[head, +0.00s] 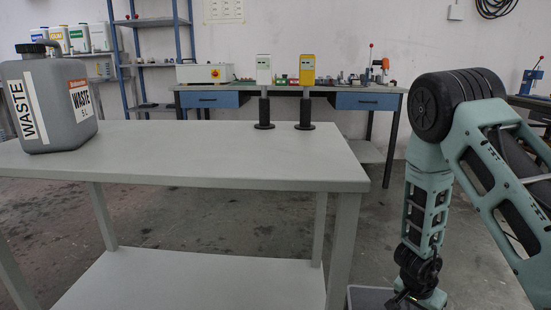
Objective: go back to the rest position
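My arm hangs down at the right side of the head view, to the right of the grey table (200,160). My gripper (404,300) is at the bottom edge of the picture, low beside the table's right front leg. Only a small dark part of it shows, and the frame edge cuts it off. I cannot tell whether its fingers are open or shut, or whether it holds anything. A pale grey bin or box (367,298) shows partly beside and behind it.
A grey waste canister (48,105) stands on the table's left. White (264,72) and yellow (307,72) devices on black stands are at its back right. The middle tabletop is clear. A workbench (368,101) and blue shelf (152,22) stand behind.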

